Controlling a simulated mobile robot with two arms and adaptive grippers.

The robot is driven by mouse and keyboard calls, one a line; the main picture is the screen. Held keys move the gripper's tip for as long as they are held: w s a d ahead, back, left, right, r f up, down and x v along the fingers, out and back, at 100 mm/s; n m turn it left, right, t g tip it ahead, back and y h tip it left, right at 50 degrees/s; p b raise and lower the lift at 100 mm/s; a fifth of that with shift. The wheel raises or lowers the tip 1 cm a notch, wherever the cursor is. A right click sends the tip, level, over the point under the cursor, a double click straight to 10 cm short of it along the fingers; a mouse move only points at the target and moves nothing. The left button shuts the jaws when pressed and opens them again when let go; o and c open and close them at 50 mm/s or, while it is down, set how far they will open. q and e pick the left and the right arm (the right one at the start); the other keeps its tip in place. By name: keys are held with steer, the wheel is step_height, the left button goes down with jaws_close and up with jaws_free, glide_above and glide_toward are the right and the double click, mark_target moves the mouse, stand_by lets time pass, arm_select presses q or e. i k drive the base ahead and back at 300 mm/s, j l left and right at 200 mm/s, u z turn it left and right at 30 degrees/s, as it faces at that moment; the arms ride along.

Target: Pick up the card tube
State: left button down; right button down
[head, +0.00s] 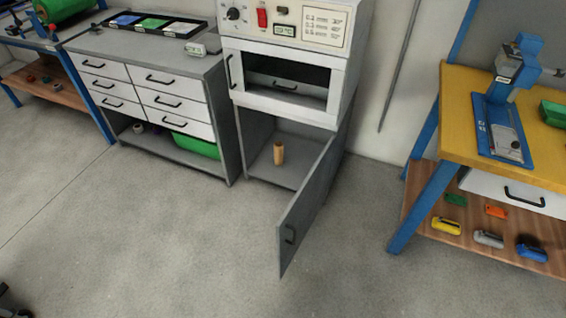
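The card tube (279,153) is a small light-brown cylinder. It stands upright on the floor of the grey lower cupboard (258,167), under the white oven-like machine. The grey cupboard door (309,208) is swung open towards me, hinged on the right, with a black handle low near its free edge. Neither of my grippers can be made out; only a small dark part shows at the bottom left edge.
A grey bench with white drawers (161,77) stands left of the machine, with a green bin (194,146) on its lower shelf. A yellow-topped bench (459,110) with a blue press (506,105) is at right. Open concrete floor lies in front.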

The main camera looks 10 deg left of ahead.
mark_target(278, 145)
steer(key=i+j+z, duration=0.1)
steer(key=z, duration=0.8)
steer(key=j+z, duration=0.4)
steer(key=j, duration=0.3)
steer(key=j+z, duration=0.4)
steer(key=j, duration=0.35)
steer(key=k+j+z, duration=0.15)
steer(key=j+z, duration=0.2)
steer(key=j, duration=0.35)
